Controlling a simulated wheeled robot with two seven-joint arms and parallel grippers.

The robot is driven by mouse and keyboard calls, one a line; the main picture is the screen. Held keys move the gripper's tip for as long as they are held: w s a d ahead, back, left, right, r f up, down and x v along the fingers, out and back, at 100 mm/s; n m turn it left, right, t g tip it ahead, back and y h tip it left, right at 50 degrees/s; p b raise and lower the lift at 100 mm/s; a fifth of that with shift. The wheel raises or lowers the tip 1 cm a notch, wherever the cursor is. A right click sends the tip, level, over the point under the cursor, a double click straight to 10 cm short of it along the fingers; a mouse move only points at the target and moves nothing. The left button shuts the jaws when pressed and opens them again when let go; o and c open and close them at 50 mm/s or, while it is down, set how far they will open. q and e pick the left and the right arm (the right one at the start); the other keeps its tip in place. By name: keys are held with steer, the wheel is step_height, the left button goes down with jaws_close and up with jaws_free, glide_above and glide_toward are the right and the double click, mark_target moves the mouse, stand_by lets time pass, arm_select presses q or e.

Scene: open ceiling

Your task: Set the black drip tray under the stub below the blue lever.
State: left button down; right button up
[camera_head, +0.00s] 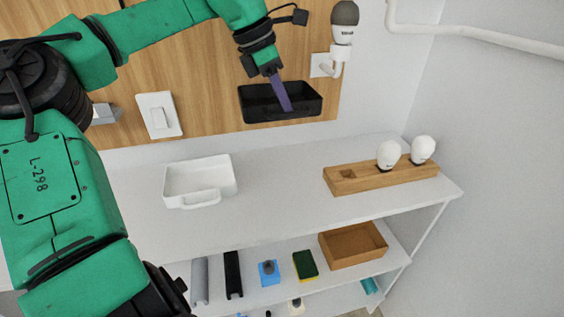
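The black drip tray (310,104) is a shallow, open, dark box in front of the wooden panel, at upper centre. It looks roughly level and is above the shelf top, with no support visible beneath it. My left gripper (282,94) comes down from above with its purple-grey fingers reaching into the tray. It appears shut on the tray; the exact contact at the fingertips is too small to tell. I see no blue lever that I can make out. A grey fitting (106,113) on the panel is partly behind my arm; I cannot tell if it is the stub. My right gripper is not in view.
The white shelf top (280,195) holds a white tray (200,183) and a wooden block (345,183) with two white bulbs. A wall lamp (342,30) is right of the black tray. A switch (159,115) is on the panel. Below are a brown box (352,245) and small items.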

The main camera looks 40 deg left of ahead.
arm_select(q)
steer(key=f, duration=0.4)
steer(key=s+f, duration=0.1)
steer(key=f, duration=0.3)
steer(key=d+f, duration=0.1)
steer(key=f, duration=0.3)
steer(key=shift+s+d+f, duration=0.1)
steer(key=shift+s+f, duration=0.1)
steer(key=shift+s, duration=0.05)
step_height(320, 180, down, 6)
steer(key=shift+s+d+r, duration=0.1)
steer(key=shift+r, duration=0.15)
steer(key=shift+f, duration=0.2)
steer(key=c, duration=1.2)
jaws_free()
steer(key=shift+o, duration=0.7)
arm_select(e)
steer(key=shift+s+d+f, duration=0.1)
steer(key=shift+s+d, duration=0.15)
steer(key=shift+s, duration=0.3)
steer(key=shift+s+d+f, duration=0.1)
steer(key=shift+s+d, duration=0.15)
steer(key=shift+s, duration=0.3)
arm_select(q)
steer(key=shift+r, duration=0.15)
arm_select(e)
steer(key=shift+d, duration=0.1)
